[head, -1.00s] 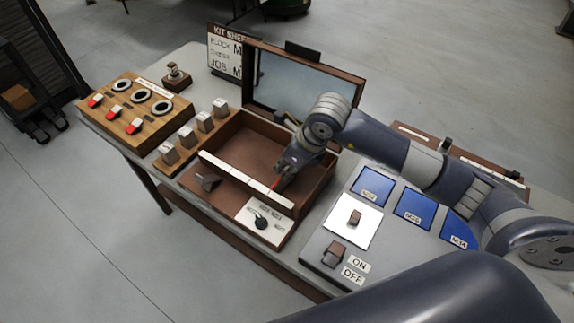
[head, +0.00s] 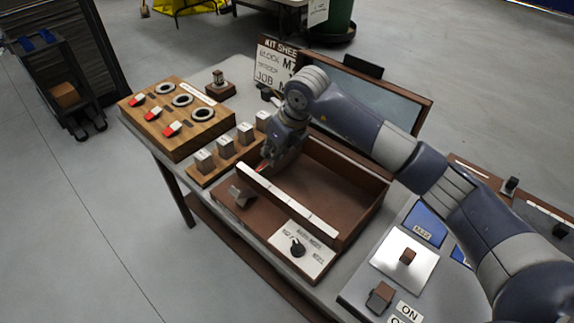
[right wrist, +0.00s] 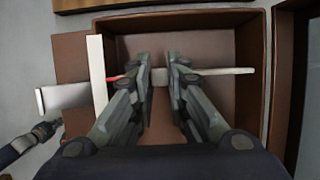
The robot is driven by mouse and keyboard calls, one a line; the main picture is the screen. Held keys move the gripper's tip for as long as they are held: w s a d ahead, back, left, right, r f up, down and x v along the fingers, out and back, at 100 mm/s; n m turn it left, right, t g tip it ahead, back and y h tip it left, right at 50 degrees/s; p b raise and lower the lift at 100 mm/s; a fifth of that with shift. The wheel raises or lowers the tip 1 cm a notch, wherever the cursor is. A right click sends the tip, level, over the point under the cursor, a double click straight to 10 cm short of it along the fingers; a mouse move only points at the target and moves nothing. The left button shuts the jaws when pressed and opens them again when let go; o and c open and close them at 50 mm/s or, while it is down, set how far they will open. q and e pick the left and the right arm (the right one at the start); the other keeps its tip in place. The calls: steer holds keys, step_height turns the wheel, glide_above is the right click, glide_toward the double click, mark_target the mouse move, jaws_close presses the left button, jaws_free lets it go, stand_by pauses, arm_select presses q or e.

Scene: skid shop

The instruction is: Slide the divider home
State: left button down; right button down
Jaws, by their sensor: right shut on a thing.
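The tray box (head: 365,220) is brown, with a white marked strip (head: 290,202) along its near wall. The divider (right wrist: 222,71) is a thin pale strip with a red end (right wrist: 115,77). In the right wrist view it lies across the box, its red end close to the white strip. My right gripper (right wrist: 160,77) is shut on the middle of the divider, and the fingers hide part of it. In the head view the gripper (head: 268,158) is at the box's left end, where the red end shows. I cannot tell whether the divider sits in a slot. My left gripper is not seen.
The open lid (head: 375,95) rises behind. A switch (head: 380,297) is at right.

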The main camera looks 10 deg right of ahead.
steer(key=shift+w+a+f, duration=0.1)
steer(key=shift+w+a, duration=0.2)
steer(key=shift+w, duration=0.15)
steer(key=shift+w+a+r, duration=0.1)
steer(key=shift+w+r, duration=0.05)
steer(key=shift+r, duration=0.1)
steer(key=c, duration=1.6)
jaws_free()
steer(key=shift+a, duration=0.1)
steer(key=shift+o, duration=0.2)
steer(key=shift+w+f, duration=0.15)
steer(key=v, duration=1.2)
steer(key=shift+a, duration=0.1)
